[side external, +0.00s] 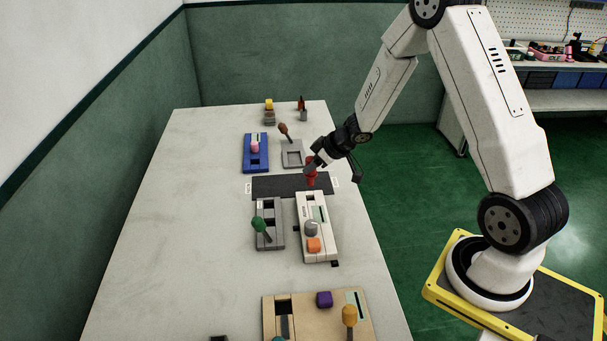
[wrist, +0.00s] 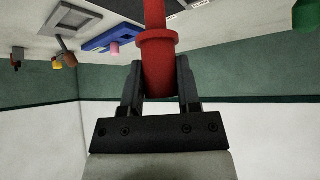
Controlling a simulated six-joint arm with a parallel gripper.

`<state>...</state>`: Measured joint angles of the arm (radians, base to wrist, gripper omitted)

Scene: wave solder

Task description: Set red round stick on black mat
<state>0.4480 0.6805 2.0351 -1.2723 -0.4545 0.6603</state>
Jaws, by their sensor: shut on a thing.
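My gripper (side external: 318,162) is shut on the red round stick (side external: 311,174) at the right end of the black mat (side external: 275,187). The stick looks upright there. I cannot tell whether its lower end touches the mat or hangs just above it. In the wrist view the red stick (wrist: 158,62), with a wider collar, sits between the two dark fingers of my gripper (wrist: 160,85).
A grey fixture (side external: 270,235) with a green knob and a white fixture (side external: 308,210) lie just in front of the mat. A blue fixture (side external: 256,167) and a grey frame (side external: 292,147) lie behind it. The table's left side is clear.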

